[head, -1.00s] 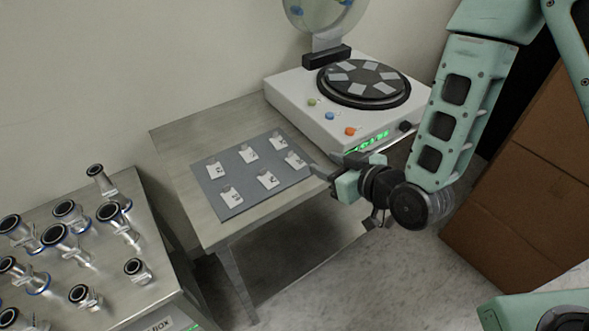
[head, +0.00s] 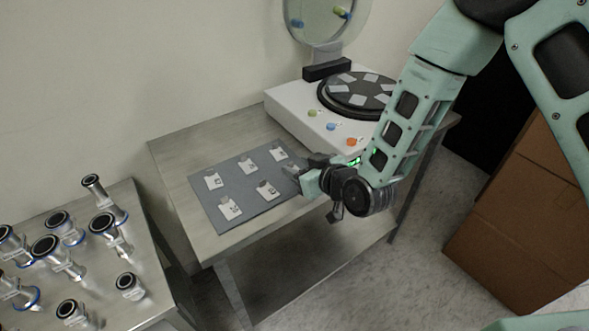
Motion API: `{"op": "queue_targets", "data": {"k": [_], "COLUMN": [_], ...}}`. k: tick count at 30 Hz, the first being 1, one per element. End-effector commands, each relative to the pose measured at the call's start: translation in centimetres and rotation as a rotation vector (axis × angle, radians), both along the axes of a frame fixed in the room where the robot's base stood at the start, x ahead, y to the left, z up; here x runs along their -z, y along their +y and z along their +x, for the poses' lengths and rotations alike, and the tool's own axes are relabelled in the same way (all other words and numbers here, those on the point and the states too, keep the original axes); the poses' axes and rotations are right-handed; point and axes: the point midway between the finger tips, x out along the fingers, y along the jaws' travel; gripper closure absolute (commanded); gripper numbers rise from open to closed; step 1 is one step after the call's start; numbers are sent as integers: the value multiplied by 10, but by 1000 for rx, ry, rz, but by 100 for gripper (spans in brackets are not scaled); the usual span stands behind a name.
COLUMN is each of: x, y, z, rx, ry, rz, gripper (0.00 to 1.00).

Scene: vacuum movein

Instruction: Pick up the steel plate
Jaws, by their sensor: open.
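Several small light steel plates lie in two rows on a grey mat (head: 245,210) on the metal table. Clear ones are the front-left plate (head: 230,209), the front-middle plate (head: 267,190) and the back-right plate (head: 278,154). My gripper (head: 292,174) is open at the right edge of the mat, over the front-right plate, which it mostly hides. I cannot tell whether the fingers touch that plate.
A white machine (head: 290,112) with coloured buttons and a dark turntable (head: 352,103) stands behind my gripper. Steel pipe fittings (head: 104,228) stand on a table at left. A cardboard box (head: 510,215) is at right.

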Motion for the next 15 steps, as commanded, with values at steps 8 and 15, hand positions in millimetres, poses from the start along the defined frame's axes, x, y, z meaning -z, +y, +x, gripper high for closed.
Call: {"op": "queue_targets", "data": {"k": [8,15], "x": [10,10], "y": [14,14], "z": [18,18], "rx": [0,0], "ry": [-1,-1], "rz": [-1,-1], "gripper": [58,75]}}
